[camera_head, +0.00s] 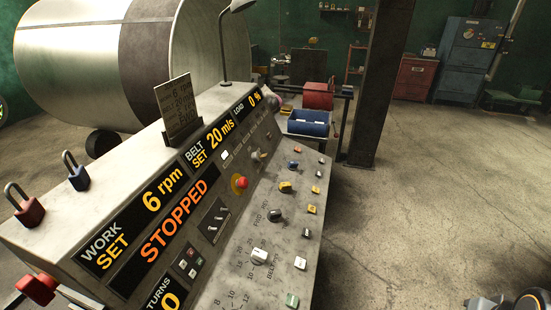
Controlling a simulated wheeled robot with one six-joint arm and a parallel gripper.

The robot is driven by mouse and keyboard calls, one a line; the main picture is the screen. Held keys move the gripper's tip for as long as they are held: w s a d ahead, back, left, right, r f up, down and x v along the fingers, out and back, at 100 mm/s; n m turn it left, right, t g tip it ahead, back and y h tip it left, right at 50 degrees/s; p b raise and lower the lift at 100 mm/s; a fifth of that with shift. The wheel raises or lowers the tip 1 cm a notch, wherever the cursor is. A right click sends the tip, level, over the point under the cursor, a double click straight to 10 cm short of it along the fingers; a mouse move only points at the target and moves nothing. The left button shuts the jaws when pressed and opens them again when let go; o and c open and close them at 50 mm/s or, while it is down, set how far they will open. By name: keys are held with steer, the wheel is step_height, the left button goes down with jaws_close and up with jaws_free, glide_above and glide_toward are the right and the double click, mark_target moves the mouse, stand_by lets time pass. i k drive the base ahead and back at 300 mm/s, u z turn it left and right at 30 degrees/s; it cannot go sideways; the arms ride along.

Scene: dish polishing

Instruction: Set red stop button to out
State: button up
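The red stop button (240,182) is a round red cap with yellow around its base. It sits on the upper part of the grey console's face (232,258), right of the orange STOPPED display (179,222). The view is too small to tell whether the button is pressed in or out. My gripper is not in view, and nothing touches the button.
Knobs, including a white one (259,256), and several small buttons cover the sloping panel. A lamp (222,50) rises behind. Open floor (430,205) lies to the right.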

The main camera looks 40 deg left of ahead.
mark_target(243, 183)
steer(key=i, duration=2)
steer(key=u, duration=4.1)
steer(key=i, duration=0.5)
steer(key=u, duration=0.05)
